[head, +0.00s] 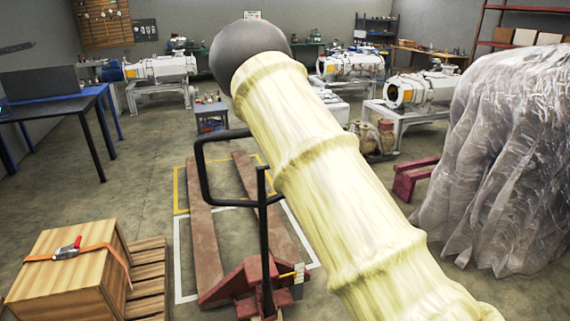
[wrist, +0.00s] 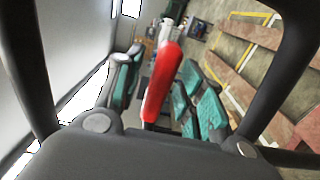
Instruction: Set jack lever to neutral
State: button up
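The pallet jack stands on the floor in the head view, with two reddish-brown forks (head: 213,230), a red body (head: 245,283) and an upright black handle (head: 263,215) with a loop. My covered arm passes in front of its right side. No jack lever can be made out in the head view. In the head view my gripper is hidden.
A strapped wooden crate (head: 70,270) sits on a pallet at left. A plastic-wrapped load (head: 500,160) stands at right. Dark tables (head: 60,103) are at far left, and vacuum pumps (head: 160,68) stand at the back. Floor left of the forks is clear.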

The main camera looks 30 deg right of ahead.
jog(key=s+a, duration=0.1)
jog(key=s, duration=1)
jog(key=shift+s+a, duration=0.15)
jog(key=shift+a, duration=0.05)
jog(key=s+a+f+m+g, duration=0.25)
jog(key=s+f, duration=0.35)
jog(key=f, duration=0.4)
jog(key=s+a+f+m+g, duration=0.1)
jog(key=s+f+m+g, duration=0.25)
jog(key=s+f, duration=0.4)
jog(key=s+a+f+m+g, duration=0.2)
jog(key=s+f+m+g, duration=0.15)
jog(key=f, duration=0.75)
jog(key=s+a+f+m+g, duration=0.2)
jog(key=s+a+f, duration=0.2)
jog(key=s, duration=0.5)
jog(key=s+a+f+m+g+y, duration=0.1)
jog(key=s+a+f+m+g, duration=0.2)
jog(key=s, duration=0.7)
jog(key=s+a+f+m+g+y, duration=0.1)
jog(key=s+a+f, duration=0.4)
jog(key=s, duration=0.5)
jog(key=shift+s+f+m+g, duration=0.25)
jog(key=shift+f+m+g, duration=0.25)
jog(key=shift+m+g, duration=0.4)
jog(key=shift+s+g, duration=0.25)
jog(key=shift+s, duration=0.05)
jog(key=shift+c, duration=0.4)
